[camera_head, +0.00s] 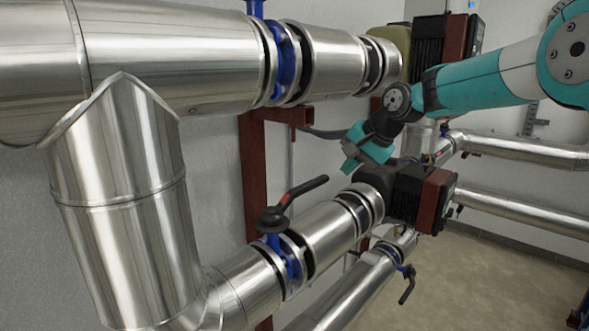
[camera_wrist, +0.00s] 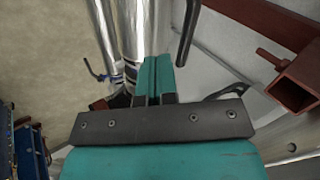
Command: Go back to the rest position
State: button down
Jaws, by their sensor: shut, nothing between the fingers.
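My gripper (camera_wrist: 156,78) shows in the wrist view as two teal fingers held together, shut with nothing between them. In the head view my gripper (camera_head: 350,152) hangs at the end of my teal arm, above the lower pipe and its pump and left of the arm's wrist joint. It appears apart from the pipes. A valve with a black handle (camera_head: 300,193) stands on the lower pipe, below and left of my gripper. In the wrist view a dark handle (camera_wrist: 187,35) shows just right of the fingertips.
A large steel pipe (camera_head: 175,55) runs across the top left. A red steel frame (camera_head: 255,175) stands by the wall; its open beam end (camera_wrist: 296,92) is right of my gripper. A pump (camera_head: 425,195) sits under my arm. Bare floor (camera_head: 490,255) shows at the lower right.

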jog(key=s+f+n+g, duration=0.1)
jog(key=s+n, duration=0.3)
jog(key=s, duration=0.9)
jog(key=s+a+f+n+g, duration=0.1)
jog(key=s+n, duration=0.4)
jog(key=s, duration=0.8)
jog(key=s+a+f+n+g+h, duration=0.1)
jog(key=s+f+n+g, duration=0.1)
jog(key=s, duration=1.1)
jog(key=shift+s+f+n+g, duration=0.35)
jog(key=shift+n+g, duration=0.15)
jog(key=shift+n, duration=0.7)
